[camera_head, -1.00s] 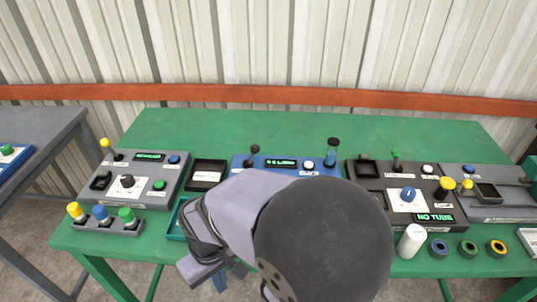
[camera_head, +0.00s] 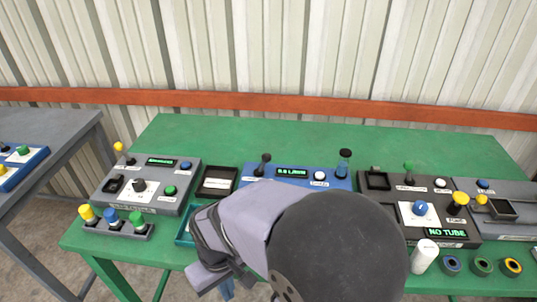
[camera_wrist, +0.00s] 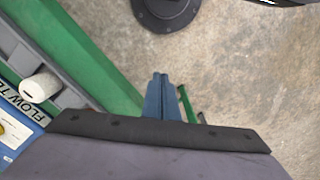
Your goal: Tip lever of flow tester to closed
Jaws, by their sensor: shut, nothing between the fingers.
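The flow tester is the blue box (camera_head: 325,183) in the middle of the green table, with a lit display (camera_head: 291,173) reading in L/MIN; its digits are too small to read surely. A black-knobbed lever (camera_head: 263,163) stands at its left end, close to upright. My arm hides the tester's front. In the wrist view a corner of the tester with part of its "FLOW TE" label (camera_wrist: 18,100) shows at the left. My gripper (camera_wrist: 162,80) is shut and empty, pointing down beyond the table's front edge, apart from the tester and lever.
A black tray (camera_head: 217,182) lies left of the tester, and a teal tray (camera_head: 186,239) sits in front of it. Grey panels stand left (camera_head: 148,190) and right (camera_head: 390,197). A white cylinder (camera_head: 425,255) stands front right. The table's back strip is clear.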

